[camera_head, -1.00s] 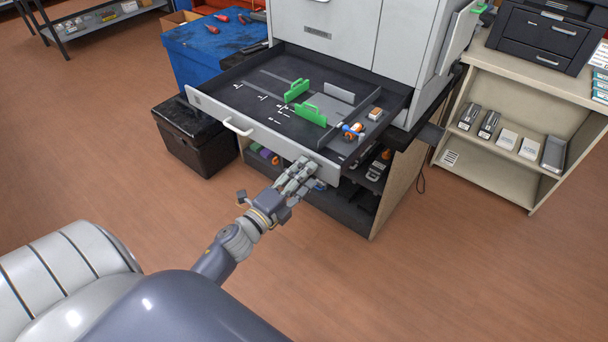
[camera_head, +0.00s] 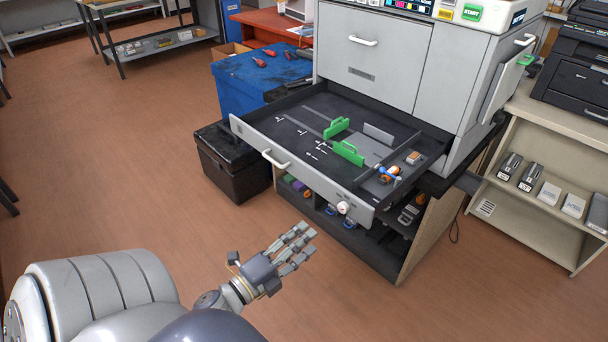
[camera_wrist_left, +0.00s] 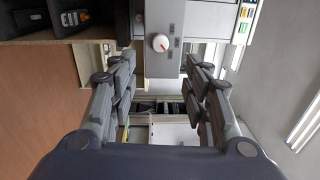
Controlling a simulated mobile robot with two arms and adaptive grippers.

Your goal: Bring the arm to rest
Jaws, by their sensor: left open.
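My left gripper (camera_head: 294,247) is open and empty, held over the floor in front of the machine's open drawer in the head view. Its fingers are spread apart in the left wrist view (camera_wrist_left: 160,95), with nothing between them. A gap lies between it and the drawer front (camera_head: 300,170). A white round knob on the drawer front (camera_head: 343,207) shows beyond the fingers, also in the left wrist view (camera_wrist_left: 160,42). My right gripper is not in view.
The pulled-out drawer holds two green guides (camera_head: 348,153) and small parts at its right side. A beige shelf (camera_head: 530,215) stands at right. The floor at left is clear.

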